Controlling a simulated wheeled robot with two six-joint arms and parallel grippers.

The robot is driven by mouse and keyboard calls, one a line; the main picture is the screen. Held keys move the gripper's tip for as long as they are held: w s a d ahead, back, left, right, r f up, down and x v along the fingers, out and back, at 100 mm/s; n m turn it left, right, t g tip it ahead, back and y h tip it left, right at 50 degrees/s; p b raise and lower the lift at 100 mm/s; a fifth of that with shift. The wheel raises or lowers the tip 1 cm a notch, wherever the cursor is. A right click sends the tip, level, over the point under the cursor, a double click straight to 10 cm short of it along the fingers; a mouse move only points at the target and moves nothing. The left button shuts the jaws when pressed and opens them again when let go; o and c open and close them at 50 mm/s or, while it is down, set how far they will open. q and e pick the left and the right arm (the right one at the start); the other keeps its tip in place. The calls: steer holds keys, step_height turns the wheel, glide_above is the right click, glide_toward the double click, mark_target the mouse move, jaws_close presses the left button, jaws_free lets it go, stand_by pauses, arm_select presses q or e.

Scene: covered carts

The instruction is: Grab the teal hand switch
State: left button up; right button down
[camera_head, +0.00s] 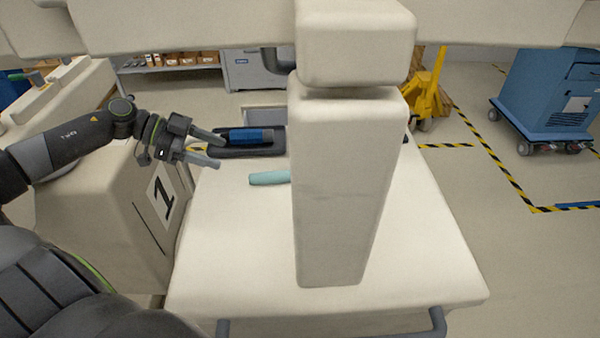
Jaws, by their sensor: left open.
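The teal hand switch (269,178) lies on the cream covered cart (240,240), left of the cream upright column. Its right end meets the edge of the column in the picture, so part of it may be hidden. My left gripper (220,151) is open and empty, to the upper left of the teal switch and apart from it. Its two fingers point right, toward a dark tray. My right gripper does not show.
A dark tray (222,151) with a blue item (246,135) sits behind the switch. The cream column (345,190) blocks the cart's middle. A covered block marked 1 (110,205) stands left. A blue cabinet (545,95) and a yellow pallet jack (430,95) stand behind right.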

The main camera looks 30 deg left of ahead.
arm_select(q)
steer(key=shift+w+d+f, duration=0.25)
steer(key=shift+d+f, duration=0.1)
steer(key=shift+f, duration=0.35)
steer(key=shift+x, duration=1)
steer(key=p, duration=0.2)
glide_toward(281, 172)
steer(key=shift+w+d+f, duration=0.25)
steer(key=shift+d+f, duration=0.55)
steer(key=shift+d, duration=0.3)
steer(key=shift+w+d+f, duration=0.15)
steer(key=shift+d+f, duration=0.05)
steer(key=shift+d, duration=0.1)
steer(key=shift+w+d+f, duration=0.15)
steer(key=shift+d, duration=0.1)
steer(key=shift+w+d+f, duration=0.1)
steer(key=shift+w+d, duration=0.25)
steer(key=shift+w, duration=0.05)
steer(key=p+x, duration=0.1)
steer(key=x, duration=0.2)
steer(key=shift+w, duration=0.25)
steer(key=shift+w+d+f, duration=0.1)
steer(key=shift+d, duration=0.1)
steer(key=shift+f, duration=0.15)
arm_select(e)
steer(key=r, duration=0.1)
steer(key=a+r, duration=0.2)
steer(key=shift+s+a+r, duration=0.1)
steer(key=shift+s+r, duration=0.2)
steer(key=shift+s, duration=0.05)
